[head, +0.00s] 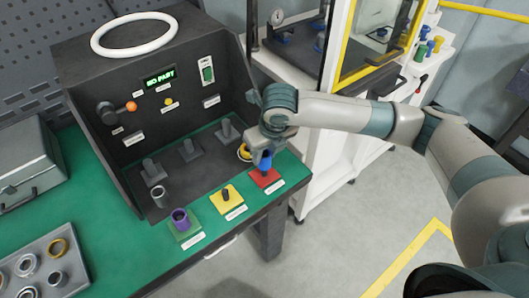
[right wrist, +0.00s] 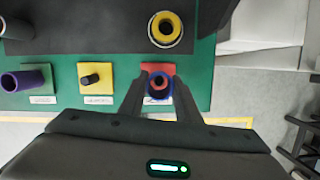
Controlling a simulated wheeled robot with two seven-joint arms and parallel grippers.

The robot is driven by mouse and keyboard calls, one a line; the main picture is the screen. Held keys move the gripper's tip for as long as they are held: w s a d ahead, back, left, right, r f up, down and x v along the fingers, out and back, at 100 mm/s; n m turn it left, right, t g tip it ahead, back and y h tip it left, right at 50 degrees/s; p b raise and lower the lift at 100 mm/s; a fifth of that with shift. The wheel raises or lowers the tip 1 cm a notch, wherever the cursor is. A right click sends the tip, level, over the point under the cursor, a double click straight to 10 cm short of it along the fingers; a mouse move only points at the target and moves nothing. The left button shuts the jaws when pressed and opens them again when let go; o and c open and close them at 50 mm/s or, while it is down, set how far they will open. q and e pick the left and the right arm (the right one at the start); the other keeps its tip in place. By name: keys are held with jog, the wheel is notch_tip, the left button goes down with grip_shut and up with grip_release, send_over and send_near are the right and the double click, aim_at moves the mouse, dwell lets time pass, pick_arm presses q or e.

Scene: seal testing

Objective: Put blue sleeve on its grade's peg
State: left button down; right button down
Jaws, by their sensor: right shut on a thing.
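My right gripper (head: 264,157) is shut on the blue sleeve (head: 264,164) at the red pad (head: 272,182), the rightmost of three coloured pads along the bench's front edge. In the right wrist view the blue sleeve (right wrist: 158,86) sits between the fingertips (right wrist: 157,92), over the red pad (right wrist: 167,68). Red and a dark centre show through its bore; I cannot tell whether it is around a peg. The yellow pad (head: 220,205) has a bare dark peg (head: 226,195). A purple sleeve (head: 180,219) stands on the green pad (head: 192,232). My left gripper is out of view.
A yellow-topped sleeve (head: 244,152) lies close behind my right gripper. The dark test station (head: 185,70), with several grey posts and a display reading NO PART, stands behind. A tray (head: 75,277) with rings is at lower left; a grey case (head: 22,160) is at left.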

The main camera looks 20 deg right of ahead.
jog(key=shift+f, duration=0.6)
jog(key=shift+f, duration=0.35)
jog(key=shift+f, duration=0.3)
jog(key=shift+f, duration=0.6)
dwell(1.1)
jog(key=shift+f, duration=0.3)
dwell(0.4)
jog(key=shift+p, duration=0.4)
dwell(1.2)
jog(key=c, duration=1.2)
grip_release()
jog(key=shift+f, duration=0.1)
